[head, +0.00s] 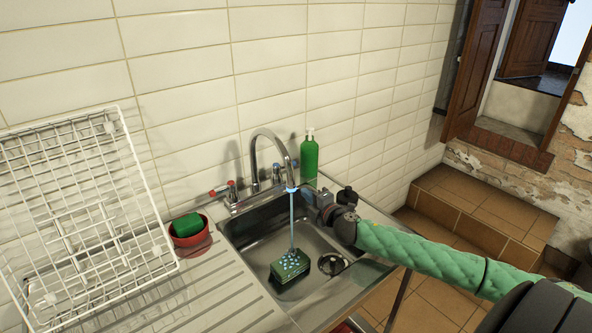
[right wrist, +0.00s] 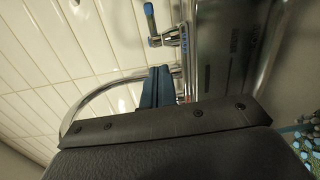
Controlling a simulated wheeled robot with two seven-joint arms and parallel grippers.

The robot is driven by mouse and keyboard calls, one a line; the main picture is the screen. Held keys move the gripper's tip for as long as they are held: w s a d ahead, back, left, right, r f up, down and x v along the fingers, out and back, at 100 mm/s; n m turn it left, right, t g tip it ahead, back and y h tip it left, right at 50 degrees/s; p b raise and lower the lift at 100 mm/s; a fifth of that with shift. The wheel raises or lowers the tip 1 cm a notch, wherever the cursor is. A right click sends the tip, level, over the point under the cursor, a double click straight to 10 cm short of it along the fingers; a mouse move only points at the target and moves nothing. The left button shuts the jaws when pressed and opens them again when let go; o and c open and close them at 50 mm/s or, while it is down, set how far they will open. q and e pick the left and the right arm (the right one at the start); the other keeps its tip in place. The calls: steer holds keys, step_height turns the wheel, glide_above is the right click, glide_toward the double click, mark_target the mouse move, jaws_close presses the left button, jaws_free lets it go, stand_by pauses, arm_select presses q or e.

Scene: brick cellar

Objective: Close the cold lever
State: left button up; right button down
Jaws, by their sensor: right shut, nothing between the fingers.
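The chrome tap (head: 254,160) stands at the back of the sink, and water (head: 292,225) runs from its spout. A lever with a blue tip (right wrist: 150,18) shows at the top of the right wrist view. My right gripper (head: 310,193) is shut and empty, to the right of the spout. In the wrist view its dark blue fingers (right wrist: 157,88) lie short of the blue-tipped lever, with a gap in the picture. My left gripper is not in view.
A green sponge-like block (head: 289,267) lies in the metal sink (head: 250,251) under the stream. A green bottle (head: 309,156) stands behind my right gripper. A red bowl (head: 190,240) holding a green sponge (head: 187,225) and a white rack (head: 82,212) are at left.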

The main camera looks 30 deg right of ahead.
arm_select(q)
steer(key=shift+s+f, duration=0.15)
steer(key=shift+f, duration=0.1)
arm_select(e)
steer(key=shift+w+d+r+m+h, duration=0.15)
steer(key=shift+w+d+m+h, duration=0.35)
steer(key=shift+w, duration=1.8)
steer(key=shift+w+d+r+m+h, duration=0.2)
steer(key=shift+w+d, duration=0.65)
steer(key=shift+w, duration=1.45)
steer(key=shift+w+d+r+m+h, duration=0.1)
steer(key=shift+w+d+m+h, duration=0.4)
steer(key=shift+w, duration=1.8)
steer(key=shift+d, duration=0.15)
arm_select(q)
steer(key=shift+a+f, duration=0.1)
arm_select(e)
steer(key=shift+f, duration=0.15)
